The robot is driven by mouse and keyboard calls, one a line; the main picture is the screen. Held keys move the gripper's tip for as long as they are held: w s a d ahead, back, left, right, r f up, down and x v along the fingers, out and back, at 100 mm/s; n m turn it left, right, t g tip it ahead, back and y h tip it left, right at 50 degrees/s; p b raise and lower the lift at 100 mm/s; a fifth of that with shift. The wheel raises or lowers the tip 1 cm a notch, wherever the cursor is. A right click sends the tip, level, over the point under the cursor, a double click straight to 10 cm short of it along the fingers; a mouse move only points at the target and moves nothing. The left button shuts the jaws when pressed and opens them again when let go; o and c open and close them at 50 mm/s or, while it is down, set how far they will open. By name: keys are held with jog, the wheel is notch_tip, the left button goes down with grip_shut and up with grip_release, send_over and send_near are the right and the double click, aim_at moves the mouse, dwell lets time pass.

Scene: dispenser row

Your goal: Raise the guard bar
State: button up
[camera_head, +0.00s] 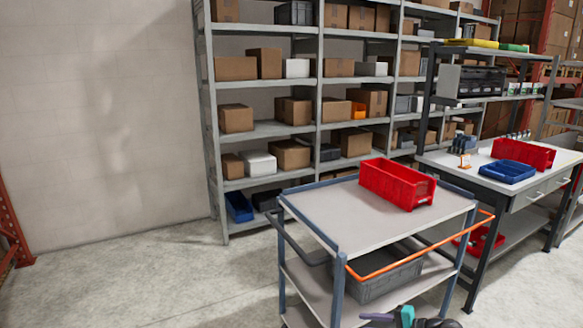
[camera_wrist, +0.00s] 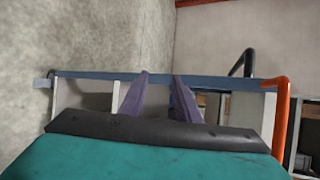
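The guard bar is an orange bent bar (camera_head: 430,249) along the near long side of a grey-and-blue cart. It stands out from that side, close to the level of the top deck. In the wrist view part of an orange bar (camera_wrist: 281,118) shows at the right, clear of the fingers. My gripper has two purple fingers, spread apart with a gap between their tips (camera_wrist: 161,76); nothing shows between them. In the head view my gripper (camera_head: 376,317) is at the bottom edge, below and in front of the bar, partly cut off.
A red bin (camera_head: 397,186) stands on the cart's top deck (camera_head: 335,212). A grey crate (camera_head: 385,274) sits on a lower shelf. A workbench (camera_head: 455,163) with bins is close to the cart's right. Shelving (camera_head: 212,120) stands behind. Floor (camera_head: 130,280) left of the cart is clear.

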jog(key=s+a+f+n+g+h, duration=0.3)
jog(key=s+a+f+g, duration=0.5)
jog(key=s+a+f, duration=1.15)
jog(key=s+d+f+n+g+h, duration=0.25)
jog(key=s+f, duration=0.25)
jog(key=s, duration=0.5)
jog(key=s+d+f+n+g+h, duration=0.25)
jog(key=s+f, duration=0.25)
jog(key=s, duration=0.4)
jog(key=s+d+n+h, duration=0.1)
jog(key=d+h, duration=0.2)
jog(key=d, duration=0.3)
jog(key=shift+s+n, duration=0.15)
jog(key=shift+n, duration=0.15)
jog(key=c, duration=0.7)
grip_shut()
